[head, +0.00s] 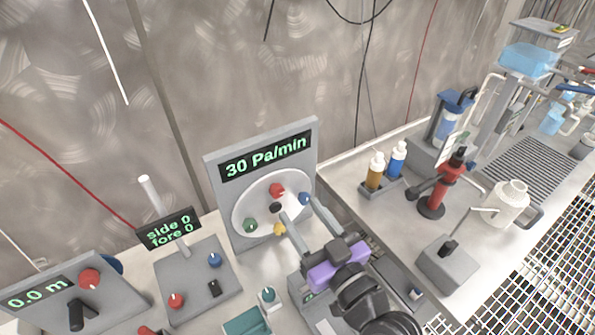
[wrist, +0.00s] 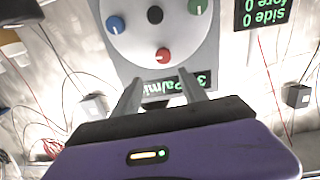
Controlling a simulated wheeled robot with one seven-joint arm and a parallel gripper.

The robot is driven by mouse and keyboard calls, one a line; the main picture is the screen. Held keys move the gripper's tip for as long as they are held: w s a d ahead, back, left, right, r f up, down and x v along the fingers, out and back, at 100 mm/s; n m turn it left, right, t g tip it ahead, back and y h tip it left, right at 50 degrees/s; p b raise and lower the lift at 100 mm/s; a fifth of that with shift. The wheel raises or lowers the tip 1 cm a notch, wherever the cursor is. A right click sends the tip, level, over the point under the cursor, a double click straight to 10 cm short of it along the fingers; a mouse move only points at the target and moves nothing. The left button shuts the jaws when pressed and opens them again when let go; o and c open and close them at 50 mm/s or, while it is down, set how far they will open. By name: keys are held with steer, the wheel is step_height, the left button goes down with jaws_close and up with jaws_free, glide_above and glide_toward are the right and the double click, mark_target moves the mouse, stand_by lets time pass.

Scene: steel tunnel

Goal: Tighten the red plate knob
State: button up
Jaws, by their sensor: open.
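The red plate knob (head: 277,190) sits at the top of a round white plate (head: 242,213) on an upright grey panel, under a display reading 30 Pa/min. In the wrist view, which looks inverted, the red knob (wrist: 163,55) lies just beyond the fingertips, roughly between their lines. My gripper (head: 301,208) is open and empty, its two grey fingers pointing at the plate. It also shows in the wrist view (wrist: 160,79). I see no contact with the knob; the exact gap is unclear.
The plate also carries a blue knob (head: 305,199), a green knob (head: 250,225), a yellow knob (head: 279,229) and a black centre (head: 276,207). Left stands a panel with a "side 0 fore 0" display (head: 169,230). Right are bottles (head: 376,170) and a red stand (head: 440,185).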

mark_target(279, 193)
steer(key=shift+n+g+y, duration=0.3)
steer(key=shift+n+g, duration=0.1)
steer(key=shift+n, duration=0.3)
steer(key=shift+a+f+p+x, duration=0.1)
steer(key=shift+f+p+x, duration=0.2)
steer(key=shift+x, duration=1)
steer(key=shift+a+f+p+x, duration=0.15)
steer(key=shift+p+x, duration=0.3)
steer(key=shift+x, duration=0.9)
steer(key=shift+a+f+p+x, duration=0.1)
steer(key=shift+f+p+x, duration=0.2)
steer(key=shift+x, duration=1)
steer(key=shift+s+r, duration=0.1)
steer(key=shift+s, duration=0.1)
steer(key=shift+d, duration=0.1)
steer(key=shift+c, duration=0.4)
jaws_close()
